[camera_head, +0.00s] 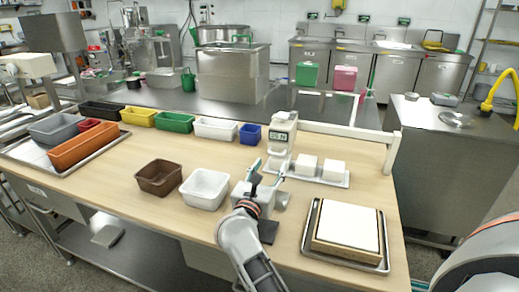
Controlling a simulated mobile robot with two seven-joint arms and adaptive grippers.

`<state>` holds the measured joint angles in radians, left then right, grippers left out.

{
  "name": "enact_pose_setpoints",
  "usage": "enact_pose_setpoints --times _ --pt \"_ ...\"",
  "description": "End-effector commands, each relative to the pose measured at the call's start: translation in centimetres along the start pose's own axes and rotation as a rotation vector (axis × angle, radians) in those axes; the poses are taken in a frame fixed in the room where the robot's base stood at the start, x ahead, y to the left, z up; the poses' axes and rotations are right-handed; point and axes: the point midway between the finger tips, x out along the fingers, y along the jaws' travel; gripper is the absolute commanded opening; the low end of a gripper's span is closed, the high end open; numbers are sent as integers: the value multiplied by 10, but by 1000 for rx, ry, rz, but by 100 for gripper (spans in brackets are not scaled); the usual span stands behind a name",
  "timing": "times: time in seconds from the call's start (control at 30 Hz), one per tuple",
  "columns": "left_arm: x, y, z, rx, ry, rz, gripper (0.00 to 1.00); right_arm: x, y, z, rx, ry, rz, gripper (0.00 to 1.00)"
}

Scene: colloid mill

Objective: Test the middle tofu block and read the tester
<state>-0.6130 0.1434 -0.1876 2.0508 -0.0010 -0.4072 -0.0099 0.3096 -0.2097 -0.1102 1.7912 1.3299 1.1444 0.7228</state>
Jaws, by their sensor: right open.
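The tester (281,138) is a pale upright device with a small display near its top, in the middle of the wooden table. The display shows dark characters on a greenish ground, too small to read surely. Two white tofu blocks, one nearer the tester (306,165) and one farther right (334,170), sit apart on a shallow tray (322,181). Whether another block is at the tester's lower part, I cannot tell. My right gripper (269,173) is open just in front of the tester's lower part and partly hides it.
A brown bin (159,177) and a white bin (205,188) stand left of my gripper. A tray with a large white slab (347,226) is at the front right. Several coloured bins line the back edge. A white rail (347,129) runs behind the tofu.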

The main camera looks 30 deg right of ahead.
Motion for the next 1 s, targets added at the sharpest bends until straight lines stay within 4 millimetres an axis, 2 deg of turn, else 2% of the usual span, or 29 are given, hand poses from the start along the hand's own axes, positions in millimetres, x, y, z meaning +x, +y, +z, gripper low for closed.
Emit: enact_pose_setpoints --times 0.17,0.6,0.77,1.0 --pt "-1 2 2 0 -3 3 46 10 2 -3 47 28 -7 46" --pt "-2 7 7 -5 -10 10 46 70 1 -4 41 24 -6 46" --pt "-1 6 5 -5 -7 9 46 78 1 -4 41 25 -5 46" --pt "0 4 3 -4 -3 5 46 80 1 -4 41 25 -5 46"
